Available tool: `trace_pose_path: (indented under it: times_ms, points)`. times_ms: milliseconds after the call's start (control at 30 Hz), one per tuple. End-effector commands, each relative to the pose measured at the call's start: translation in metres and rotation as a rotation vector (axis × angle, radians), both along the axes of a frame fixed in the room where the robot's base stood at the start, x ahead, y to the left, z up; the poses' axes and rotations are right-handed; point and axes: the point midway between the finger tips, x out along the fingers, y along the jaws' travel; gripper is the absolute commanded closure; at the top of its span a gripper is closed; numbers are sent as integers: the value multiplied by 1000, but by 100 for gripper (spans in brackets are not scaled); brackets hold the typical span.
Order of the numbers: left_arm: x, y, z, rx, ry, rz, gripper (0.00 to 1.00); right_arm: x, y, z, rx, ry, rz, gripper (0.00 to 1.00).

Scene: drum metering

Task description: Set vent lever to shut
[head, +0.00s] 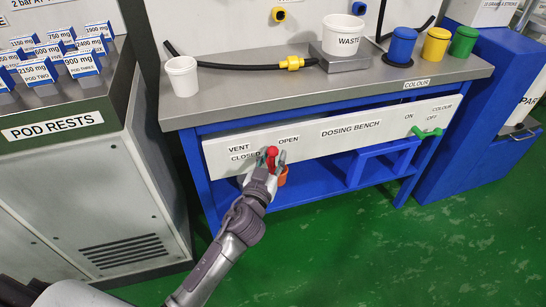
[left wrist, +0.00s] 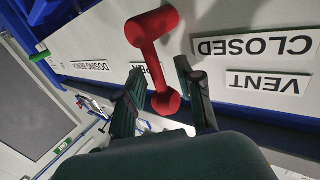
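The red vent lever (head: 271,153) is on the grey front panel of the dosing bench, between the CLOSED label (head: 245,155) and the OPEN label (head: 288,139). In the left wrist view the lever (left wrist: 157,58) is a bar with a thick knob at each end. My left gripper (head: 274,160) is at the lever. In the wrist view its two fingers (left wrist: 163,103) stand apart on either side of the nearer knob, with small gaps visible. The CLOSED label (left wrist: 256,46) is right of the lever there. My right gripper is not in view.
A green colour lever (head: 428,133) is at the panel's right end. The bench top holds a white cup (head: 182,76), a WASTE tub (head: 342,36) and coloured pots. The pod rests cabinet (head: 85,170) stands left.

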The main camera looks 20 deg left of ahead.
Motion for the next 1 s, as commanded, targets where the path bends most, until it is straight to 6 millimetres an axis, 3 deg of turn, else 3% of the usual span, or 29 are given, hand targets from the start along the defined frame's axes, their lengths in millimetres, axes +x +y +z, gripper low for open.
trace_pose_path:
  times_ms: [267, 500, 1000]
  points:
    - [2, 0, 0, 1, 1, 0, 63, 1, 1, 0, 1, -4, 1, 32]
    - [2, 0, 0, 1, 0, 0, 100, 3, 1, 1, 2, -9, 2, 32]
    - [3, 2, 5, -4, -13, 0, 100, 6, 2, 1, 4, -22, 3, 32]
